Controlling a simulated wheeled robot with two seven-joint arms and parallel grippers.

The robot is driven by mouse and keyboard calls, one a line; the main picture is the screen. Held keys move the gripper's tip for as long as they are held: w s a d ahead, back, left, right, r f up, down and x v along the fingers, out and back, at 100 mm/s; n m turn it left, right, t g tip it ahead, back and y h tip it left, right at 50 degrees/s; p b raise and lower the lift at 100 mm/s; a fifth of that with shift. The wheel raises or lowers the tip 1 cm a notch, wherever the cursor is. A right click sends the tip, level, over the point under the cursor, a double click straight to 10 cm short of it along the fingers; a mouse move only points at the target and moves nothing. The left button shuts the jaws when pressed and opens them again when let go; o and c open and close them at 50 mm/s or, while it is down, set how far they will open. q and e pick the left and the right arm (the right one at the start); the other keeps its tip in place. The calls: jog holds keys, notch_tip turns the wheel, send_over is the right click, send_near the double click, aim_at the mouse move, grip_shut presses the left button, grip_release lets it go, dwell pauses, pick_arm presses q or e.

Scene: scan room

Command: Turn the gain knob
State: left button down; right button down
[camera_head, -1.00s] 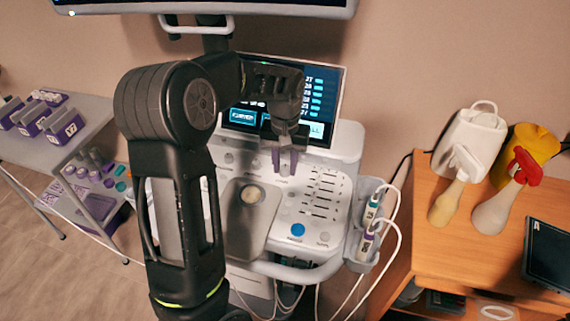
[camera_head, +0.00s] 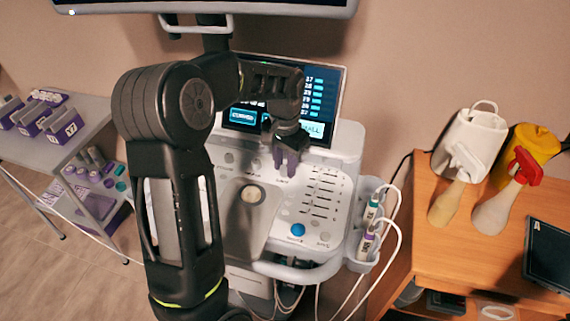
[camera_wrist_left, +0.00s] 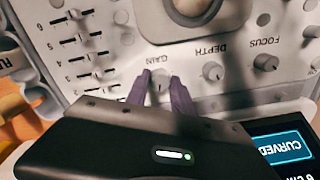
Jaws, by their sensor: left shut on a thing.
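The gain knob (camera_wrist_left: 160,80) is a small grey knob on the white console panel, under the label GAIN in the left wrist view. My left gripper (camera_wrist_left: 160,92) has its two purple fingers on either side of the knob and is shut on it. In the head view my left gripper (camera_head: 286,166) reaches down to the panel below the screen, and its fingers hide the knob. The depth knob (camera_wrist_left: 212,71) and the focus knob (camera_wrist_left: 265,62) sit beside it, apart from the fingers. My right gripper is in neither view.
The screen (camera_head: 322,95) stands close behind my wrist. Probes with cables (camera_head: 372,212) hang at the console's right. A wooden cabinet (camera_head: 440,255) holds bottles.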

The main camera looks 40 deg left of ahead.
aim_at(285, 168)
pick_arm(q)
jog(key=shift+m, duration=0.3)
jog(key=c, duration=1.1)
grip_release()
notch_tip(285, 168, up, 8)
jog(key=shift+f, duration=0.1)
